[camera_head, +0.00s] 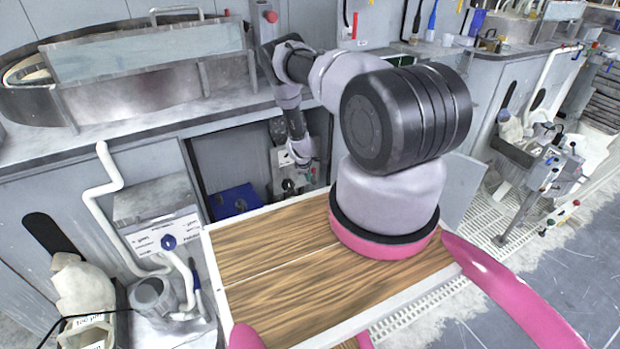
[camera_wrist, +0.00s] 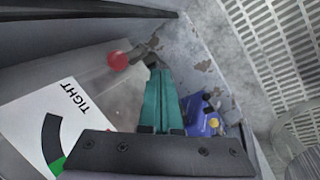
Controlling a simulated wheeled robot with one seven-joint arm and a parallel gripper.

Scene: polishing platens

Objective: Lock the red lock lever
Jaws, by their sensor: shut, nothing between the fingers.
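The red lock lever shows in the wrist view as a round red knob (camera_wrist: 117,60) with a grey metal part beside it, close to the fingertips. My gripper (camera_wrist: 157,72) has teal fingers pressed together with nothing between them. Its tips are just right of the red knob, at the grey metal part; I cannot tell whether they touch it. A white label (camera_wrist: 50,115) marked TIGHT, with a black and green arc, lies left of the fingers. In the head view my arm reaches into the open cabinet, and the lever cannot be made out there.
A blue part (camera_wrist: 203,117) with a yellow button sits right of the fingers. Worn grey walls enclose the space, with a perforated floor (camera_wrist: 280,45) beyond. In the head view, a dark cabinet opening (camera_head: 232,160) lies under the bench, with a blue box (camera_head: 232,202) inside.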

